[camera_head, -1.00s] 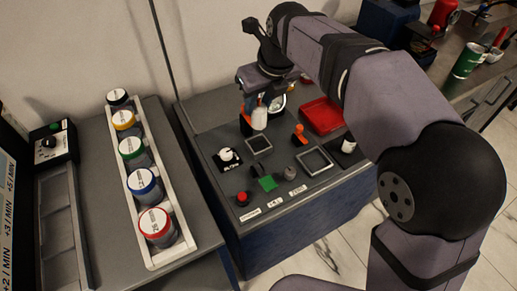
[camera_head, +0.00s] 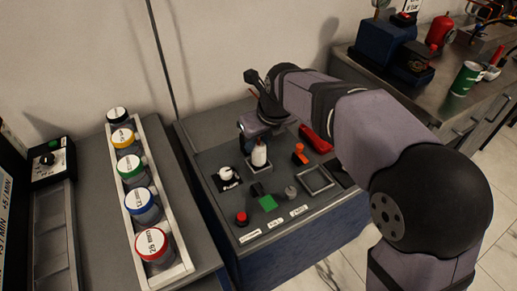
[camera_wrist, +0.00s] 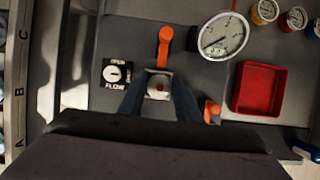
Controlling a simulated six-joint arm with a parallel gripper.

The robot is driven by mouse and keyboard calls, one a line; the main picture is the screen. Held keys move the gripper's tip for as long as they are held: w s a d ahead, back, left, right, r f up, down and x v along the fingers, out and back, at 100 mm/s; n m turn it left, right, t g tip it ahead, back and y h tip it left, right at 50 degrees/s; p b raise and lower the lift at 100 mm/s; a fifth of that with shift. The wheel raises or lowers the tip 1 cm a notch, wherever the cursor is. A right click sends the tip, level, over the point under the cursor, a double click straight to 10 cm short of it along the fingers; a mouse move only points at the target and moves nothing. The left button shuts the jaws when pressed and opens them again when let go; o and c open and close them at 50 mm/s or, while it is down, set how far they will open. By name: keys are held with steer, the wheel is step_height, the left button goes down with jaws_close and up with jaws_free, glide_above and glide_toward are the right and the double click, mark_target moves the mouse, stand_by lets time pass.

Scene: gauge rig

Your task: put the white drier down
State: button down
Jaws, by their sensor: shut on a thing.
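The white drier (camera_head: 259,156) is a small upright white bottle shape in the head view, over the small square frame of the grey panel (camera_head: 215,151). My gripper (camera_head: 260,141) is above it and shut on its upper part. I cannot tell whether its base touches the panel. In the wrist view my gripper's dark blue fingers (camera_wrist: 158,95) flank a pale, squarish patch with a dark red middle. I cannot tell whether that patch is part of the drier.
A white flow knob (camera_head: 226,174) is left of the drier, an orange lever (camera_head: 299,155) right. A red tray (camera_wrist: 261,88) and a round gauge (camera_wrist: 223,37) show in the wrist view.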

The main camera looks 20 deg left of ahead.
mark_target(260, 147)
steer(key=shift+f, duration=1.45)
steer(key=c, duration=1.3)
jaws_free()
steer(key=shift+f, duration=0.15)
steer(key=v, duration=1.2)
steer(key=shift+p, duration=0.35)
